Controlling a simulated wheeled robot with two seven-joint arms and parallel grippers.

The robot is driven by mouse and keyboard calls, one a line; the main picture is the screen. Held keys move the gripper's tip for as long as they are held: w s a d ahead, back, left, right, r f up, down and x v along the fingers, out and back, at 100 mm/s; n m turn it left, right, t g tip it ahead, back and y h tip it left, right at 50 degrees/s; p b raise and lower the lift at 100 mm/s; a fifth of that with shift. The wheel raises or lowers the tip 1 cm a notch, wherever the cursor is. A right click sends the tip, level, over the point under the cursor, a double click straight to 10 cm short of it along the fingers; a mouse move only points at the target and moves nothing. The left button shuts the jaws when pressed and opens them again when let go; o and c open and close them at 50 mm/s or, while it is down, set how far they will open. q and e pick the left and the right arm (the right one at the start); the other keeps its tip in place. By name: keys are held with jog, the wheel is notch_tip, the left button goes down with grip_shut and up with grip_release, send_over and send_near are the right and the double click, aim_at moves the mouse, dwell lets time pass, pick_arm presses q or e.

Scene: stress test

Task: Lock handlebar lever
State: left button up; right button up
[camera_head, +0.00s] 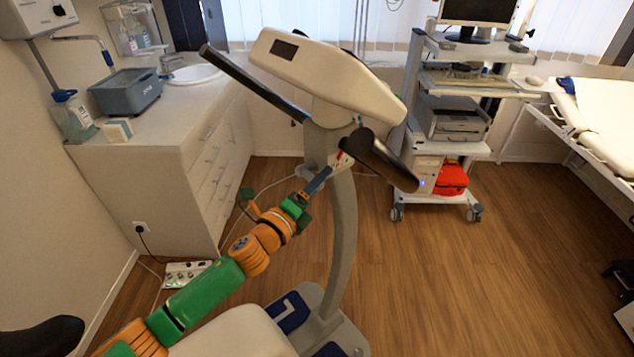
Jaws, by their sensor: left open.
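The exercise bike's beige console (325,75) stands on a curved grey post (343,235). Dark handlebars extend from it, one to the upper left (255,85) and one with a thick grip to the lower right (380,160). A small handlebar lever (342,156) with a red mark seems to sit where the post meets the bars. My left gripper (322,178) is open at the front of the post, just below the lever. I cannot tell if it touches the lever, as the fingers are small and partly overlap the post. My right gripper is not in view.
A counter (160,135) with a sink and a grey box (126,92) stands at the left. A wheeled equipment cart (450,130) is behind at the right, with a bed (600,115) beside it. A power strip (187,273) lies on the floor.

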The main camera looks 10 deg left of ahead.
pick_arm(q)
jog(key=shift+s+r, duration=0.1)
jog(key=shift+s, duration=0.1)
grip_shut()
jog(key=shift+r, duration=0.1)
dwell(1.0)
